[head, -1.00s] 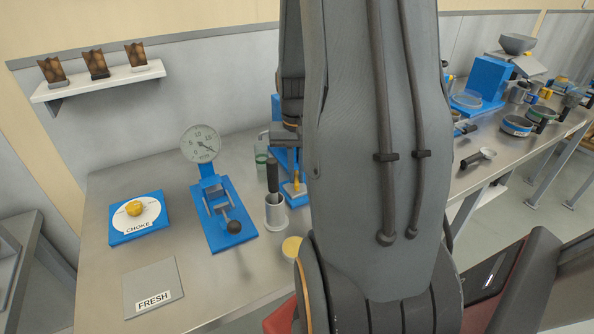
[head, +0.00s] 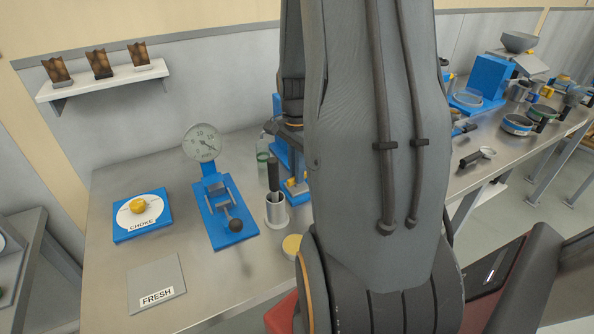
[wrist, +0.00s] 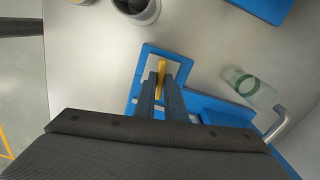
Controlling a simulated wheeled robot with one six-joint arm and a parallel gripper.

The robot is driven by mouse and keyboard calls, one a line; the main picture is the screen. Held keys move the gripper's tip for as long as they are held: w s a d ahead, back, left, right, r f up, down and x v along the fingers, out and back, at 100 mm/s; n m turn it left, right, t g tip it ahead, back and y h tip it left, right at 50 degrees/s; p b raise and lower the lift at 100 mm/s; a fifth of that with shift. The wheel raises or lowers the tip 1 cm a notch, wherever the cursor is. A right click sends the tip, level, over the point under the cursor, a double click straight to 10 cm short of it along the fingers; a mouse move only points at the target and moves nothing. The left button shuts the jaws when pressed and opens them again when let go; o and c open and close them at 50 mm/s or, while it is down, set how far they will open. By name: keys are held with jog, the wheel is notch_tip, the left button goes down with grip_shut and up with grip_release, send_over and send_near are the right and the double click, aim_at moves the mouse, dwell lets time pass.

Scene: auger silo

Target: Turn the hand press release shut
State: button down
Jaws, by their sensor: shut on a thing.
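The hand press is blue, and its base (wrist: 148,50) shows in the wrist view with a yellow release lever (wrist: 161,66) standing over a pale plate. My gripper (wrist: 161,84) is shut on the yellow lever, with its two dark fingers on either side of it. The lever's lower part is hidden between the fingers.
A grey cup with a dark handle (head: 276,211) stands close to the press. A blue gauge stand (head: 217,225), a choke dial (head: 141,220) and a FRESH plate (head: 155,281) are to the left.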

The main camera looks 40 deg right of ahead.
jog(key=shift+w+d+r+m, duration=0.1)
jog(key=shift+m, duration=0.9)
jog(key=c, duration=1.8)
grip_release()
jog(key=shift+r+b, duration=0.9)
jog(key=shift+r, duration=2.95)
